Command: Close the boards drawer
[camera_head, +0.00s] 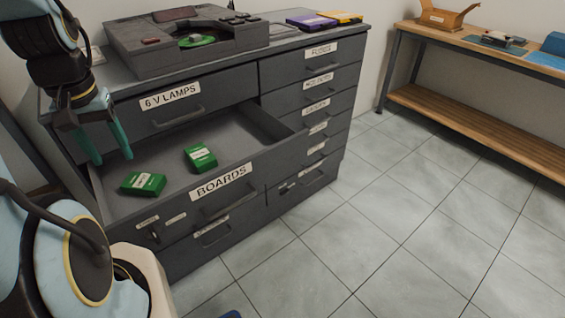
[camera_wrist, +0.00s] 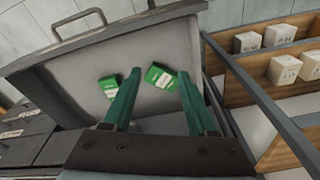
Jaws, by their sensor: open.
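The boards drawer (camera_head: 222,182) is pulled out of the dark grey cabinet, with its "BOARDS" label and a bar handle on the front. Two green boxes, one on the left (camera_head: 143,183) and one on the right (camera_head: 200,158), lie on its floor. My gripper (camera_head: 113,157) is open and empty, pointing down over the left part of the drawer. In the wrist view its green fingers (camera_wrist: 160,88) are spread above the drawer, with the green boxes beyond them. The drawer's handle (camera_wrist: 80,22) shows at the upper left there, apart from the fingers.
The "6 V LAMPS" drawer (camera_head: 170,103) above is shut. A grey device (camera_head: 185,38) and purple and yellow cases stand on the cabinet top. A wooden bench (camera_head: 480,60) stands at the right. The tiled floor (camera_head: 400,210) between is clear. Shelf bins with white boxes show in the wrist view (camera_wrist: 283,70).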

